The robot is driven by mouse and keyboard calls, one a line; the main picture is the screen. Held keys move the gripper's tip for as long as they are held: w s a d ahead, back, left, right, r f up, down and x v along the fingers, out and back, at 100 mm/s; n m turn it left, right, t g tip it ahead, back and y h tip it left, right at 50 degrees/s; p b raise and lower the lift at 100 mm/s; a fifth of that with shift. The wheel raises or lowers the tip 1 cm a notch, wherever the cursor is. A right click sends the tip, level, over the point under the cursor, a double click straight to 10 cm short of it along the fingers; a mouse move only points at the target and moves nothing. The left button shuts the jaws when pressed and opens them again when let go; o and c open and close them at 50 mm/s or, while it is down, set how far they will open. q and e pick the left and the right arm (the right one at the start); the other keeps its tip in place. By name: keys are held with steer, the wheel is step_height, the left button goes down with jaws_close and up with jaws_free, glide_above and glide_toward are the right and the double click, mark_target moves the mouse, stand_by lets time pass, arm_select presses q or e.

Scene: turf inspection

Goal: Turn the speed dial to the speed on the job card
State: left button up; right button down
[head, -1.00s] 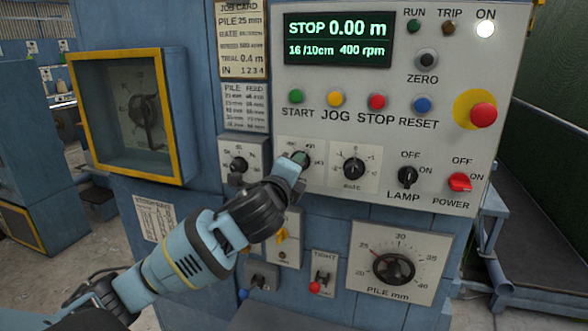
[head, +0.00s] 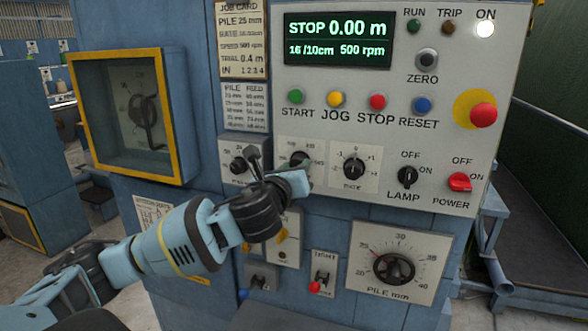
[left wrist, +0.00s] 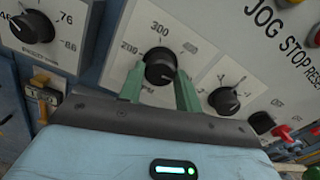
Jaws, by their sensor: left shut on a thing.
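The speed dial (head: 299,158) is a black knob on a white plate in the middle of the control panel. In the left wrist view, the knob (left wrist: 160,68) sits between my two green fingertips, with 200 and 300 marked around it. My left gripper (head: 303,171) is shut on this dial and partly hides it in the head view. The job card (head: 241,40) is at the upper left of the panel; its speed line appears to read 500 rpm. The display (head: 338,39) reads STOP, 0.00 m, 16/10cm and 500 rpm. My right gripper is not in view.
Other knobs flank the dial: one at left (head: 238,165) and one at right (head: 354,168). Above is a row of buttons, with the red emergency stop (head: 483,117) at the right. Below is the pile dial (head: 394,268). A yellow-framed window (head: 173,115) stands at left.

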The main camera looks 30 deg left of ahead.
arm_select(q)
steer(key=shift+f+m, duration=0.1)
steer(key=shift+m, duration=0.8)
steer(key=o, duration=1)
steer(key=v, duration=0.8)
steer(key=shift+w+d, duration=0.1)
